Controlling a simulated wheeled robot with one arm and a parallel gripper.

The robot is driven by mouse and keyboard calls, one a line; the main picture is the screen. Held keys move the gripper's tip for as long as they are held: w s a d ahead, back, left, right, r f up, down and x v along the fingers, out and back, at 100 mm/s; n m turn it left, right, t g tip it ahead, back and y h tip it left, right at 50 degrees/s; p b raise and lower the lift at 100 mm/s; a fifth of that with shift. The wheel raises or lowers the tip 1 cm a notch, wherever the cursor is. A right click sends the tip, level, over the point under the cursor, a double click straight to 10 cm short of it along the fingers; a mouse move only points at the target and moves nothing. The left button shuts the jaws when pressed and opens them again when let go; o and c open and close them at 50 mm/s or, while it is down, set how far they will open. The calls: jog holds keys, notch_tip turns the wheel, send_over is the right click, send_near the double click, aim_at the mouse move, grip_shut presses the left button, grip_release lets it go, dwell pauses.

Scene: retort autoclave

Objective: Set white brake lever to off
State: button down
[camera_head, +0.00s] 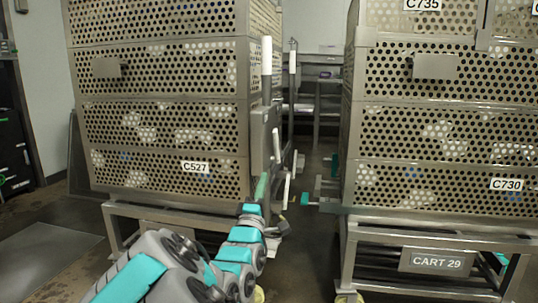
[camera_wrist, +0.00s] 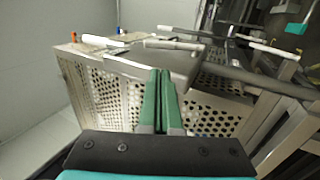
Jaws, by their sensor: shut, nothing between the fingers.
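Several white-gripped levers stand at the right side of the left cart in the head view. Two are tall and upright, one (camera_head: 267,60) by the crate corner and one (camera_head: 292,62) beside it. Two shorter ones sit lower, one (camera_head: 276,146) above the other (camera_head: 286,190). I cannot tell which is the brake lever. My gripper (camera_head: 262,185) is shut and empty, just left of the lowest lever. In the wrist view my green fingers (camera_wrist: 160,75) are together, with white bars beyond them, at left (camera_wrist: 102,41), centre (camera_wrist: 174,45) and right (camera_wrist: 272,48). Contact is not clear.
The left cart carries perforated crates (camera_head: 165,120) labelled C527. The right cart (camera_head: 390,235), Cart 29, carries similar crates and has teal-ended handles (camera_head: 335,166) facing the gap. A narrow aisle (camera_head: 312,150) lies between them. Open floor (camera_head: 45,255) is at the left.

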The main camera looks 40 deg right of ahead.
aim_at(274, 141)
jog(key=p+x, duration=0.1)
jog(key=x, duration=1.3)
jog(key=shift+r, duration=0.15)
